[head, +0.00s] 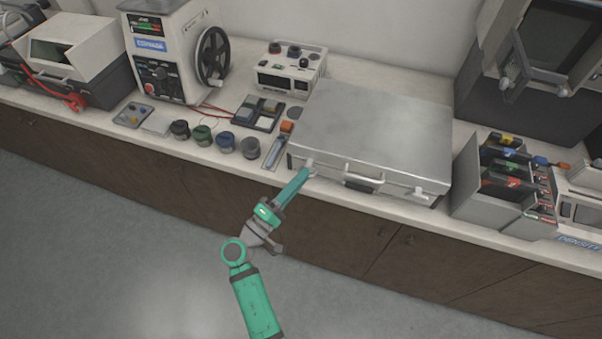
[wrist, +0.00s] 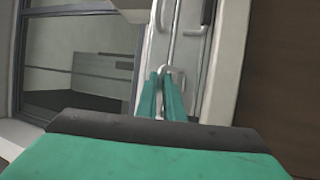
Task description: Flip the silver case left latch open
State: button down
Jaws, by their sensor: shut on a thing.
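The silver case (head: 365,125) lies closed and flat on the counter, its front face toward me. Its left latch (head: 310,164) is on the front face near the left end, partly hidden by my gripper. My gripper (head: 307,171) reaches up to this latch. In the wrist view, the fingertips of my gripper (wrist: 165,85) are close together on the small metal loop of the left latch (wrist: 172,71). The case handle (head: 363,180) is at the middle of the front, and the right latch (head: 420,194) is near the right end.
Several coloured jars (head: 226,142) stand left of the case. A grey file holder (head: 482,180) stands close to its right. A press with a handwheel (head: 213,57) and a small control box (head: 290,68) are behind. The counter's front edge runs just below the case.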

jog(key=shift+s+f+m+t+h, duration=0.1)
jog(key=shift+f+m+t+h, duration=0.15)
jog(key=shift+f+m+h, duration=0.6)
jog(key=shift+w+f+m+t+h, duration=0.15)
jog(key=shift+f+m+h, duration=0.25)
jog(key=shift+m+h, duration=0.95)
jog(key=shift+s+f+m+t+h, duration=0.25)
jog(key=shift+f+m+h, duration=0.4)
jog(key=shift+h, duration=0.85)
jog(key=shift+w+m, duration=0.1)
jog(key=shift+m, duration=0.15)
jog(key=c, duration=1.9)
grip_release()
jog(key=shift+f, duration=0.1)
jog(key=v, duration=1.1)
